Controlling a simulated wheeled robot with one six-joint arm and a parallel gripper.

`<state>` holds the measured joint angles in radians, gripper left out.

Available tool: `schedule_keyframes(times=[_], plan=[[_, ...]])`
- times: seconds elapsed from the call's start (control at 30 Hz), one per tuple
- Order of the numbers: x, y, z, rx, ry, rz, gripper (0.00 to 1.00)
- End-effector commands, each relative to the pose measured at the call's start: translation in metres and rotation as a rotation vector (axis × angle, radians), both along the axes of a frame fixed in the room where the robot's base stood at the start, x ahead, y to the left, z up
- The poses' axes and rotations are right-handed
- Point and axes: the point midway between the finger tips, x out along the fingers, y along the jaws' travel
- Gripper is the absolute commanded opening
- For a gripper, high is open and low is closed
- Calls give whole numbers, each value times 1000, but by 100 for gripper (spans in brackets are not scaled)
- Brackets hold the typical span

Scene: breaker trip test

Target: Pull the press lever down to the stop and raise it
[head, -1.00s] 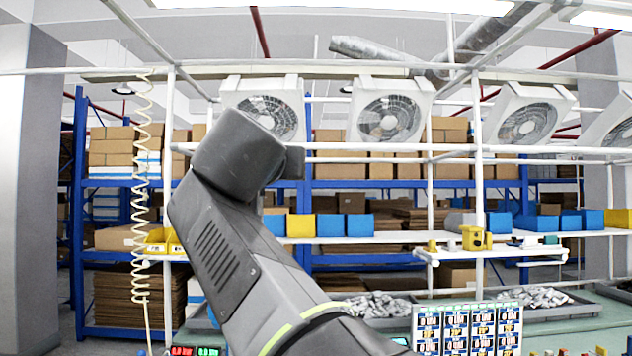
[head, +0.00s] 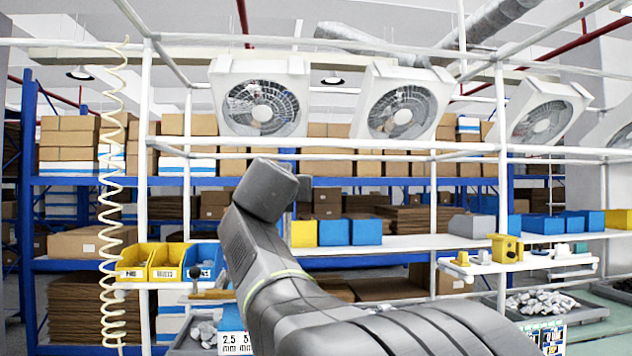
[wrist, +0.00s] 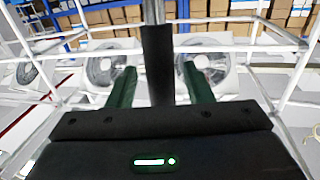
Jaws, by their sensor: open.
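In the wrist view my gripper (wrist: 158,68) shows two dark green fingers standing apart. A black sleeve (wrist: 157,65) on a bare metal rod (wrist: 152,10) stands between them. It looks like the grip of the press lever, with a visible gap to each finger. Its lower end is hidden behind the gripper body. In the head view my arm rises through the middle of the picture and my fingers are hidden. I cannot make out the press lever there.
Yellow bins (head: 150,262) and a blue bin (head: 203,262) stand at the left. A white frame post (head: 502,150) rises on the right, near a shelf with a yellow block (head: 506,248). Fans (head: 262,100) hang above. A coiled cord (head: 110,200) hangs left.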

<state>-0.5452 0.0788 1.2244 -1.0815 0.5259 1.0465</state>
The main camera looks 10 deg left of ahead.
Motion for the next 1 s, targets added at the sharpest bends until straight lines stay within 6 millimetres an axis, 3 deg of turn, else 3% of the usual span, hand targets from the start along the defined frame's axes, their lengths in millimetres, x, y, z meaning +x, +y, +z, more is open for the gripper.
schedule_keyframes(times=[0.33,0.6,1.0], plan=[[5,0,-1,-1,1,-1,46],[5,0,-1,-1,1,-1,0],[-1,-14,-6,8,-22,-1,0]])
